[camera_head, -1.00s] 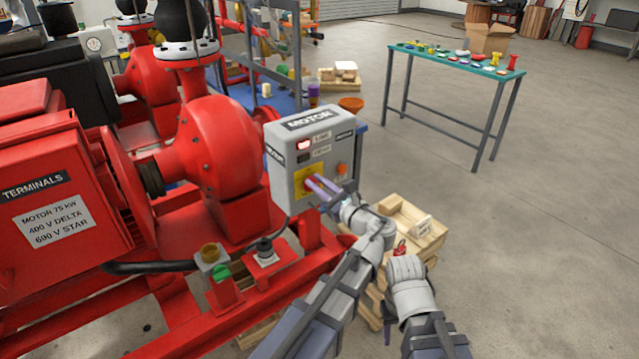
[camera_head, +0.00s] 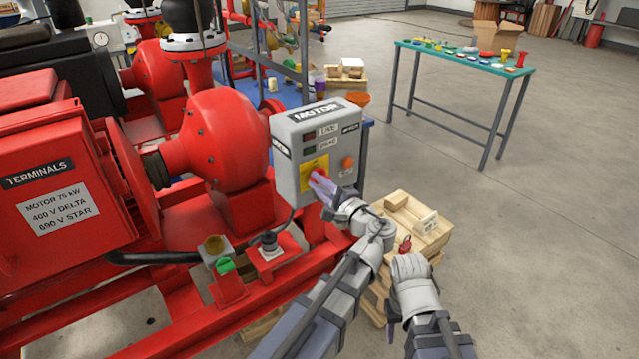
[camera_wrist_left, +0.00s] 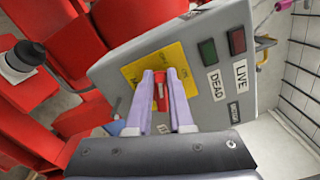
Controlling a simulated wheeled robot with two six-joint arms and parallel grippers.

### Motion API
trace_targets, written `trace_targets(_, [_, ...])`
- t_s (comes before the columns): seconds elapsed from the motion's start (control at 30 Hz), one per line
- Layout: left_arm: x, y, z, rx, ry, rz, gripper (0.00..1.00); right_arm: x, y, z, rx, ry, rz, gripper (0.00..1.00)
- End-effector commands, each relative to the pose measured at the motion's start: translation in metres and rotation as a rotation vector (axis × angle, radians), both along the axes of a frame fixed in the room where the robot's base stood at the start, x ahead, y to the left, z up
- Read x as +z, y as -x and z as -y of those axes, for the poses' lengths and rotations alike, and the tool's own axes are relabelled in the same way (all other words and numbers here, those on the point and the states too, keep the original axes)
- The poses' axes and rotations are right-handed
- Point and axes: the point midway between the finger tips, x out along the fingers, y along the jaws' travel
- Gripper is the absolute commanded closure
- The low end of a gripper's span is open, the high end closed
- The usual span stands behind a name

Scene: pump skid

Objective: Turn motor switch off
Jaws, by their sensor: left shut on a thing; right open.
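The grey motor switch box (camera_head: 290,150) stands beside the red pump, with a yellow plate (camera_head: 306,168) on its front. My left gripper (camera_head: 318,182) is at that plate. In the left wrist view, its two purple fingers (camera_wrist_left: 161,92) are shut on the red switch handle (camera_wrist_left: 160,94), one finger on each side. The box's red lamp (camera_wrist_left: 237,40) beside LIVE and green lamp (camera_wrist_left: 208,52) beside DEAD both look dark. My right gripper is largely hidden behind its grey wrist (camera_head: 412,275); its fingers do not show clearly.
A wooden crate (camera_head: 437,243) with a red padlock (camera_head: 405,245) is right of the box, close to my arms. The red skid frame (camera_head: 270,290) runs below the box. A green-topped table (camera_head: 470,62) is farther back, with open floor around it.

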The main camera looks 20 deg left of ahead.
Motion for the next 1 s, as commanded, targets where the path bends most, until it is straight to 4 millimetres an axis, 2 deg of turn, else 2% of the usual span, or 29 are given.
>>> trace_targets(0.5, [-0.0084, 0.0013, -0.0010, 0.000, 0.188, 0.239, 1.00, -0.0078, -0.0001, 0.0000, 0.000, 0.000, 0.000, 0.50])
trace_targets(1.0, [-0.0093, 0.0014, -0.0010, 0.001, 0.222, 0.281, 1.00, -0.0087, 0.0000, 0.0000, 0.000, 0.000, 0.000, 0.50])
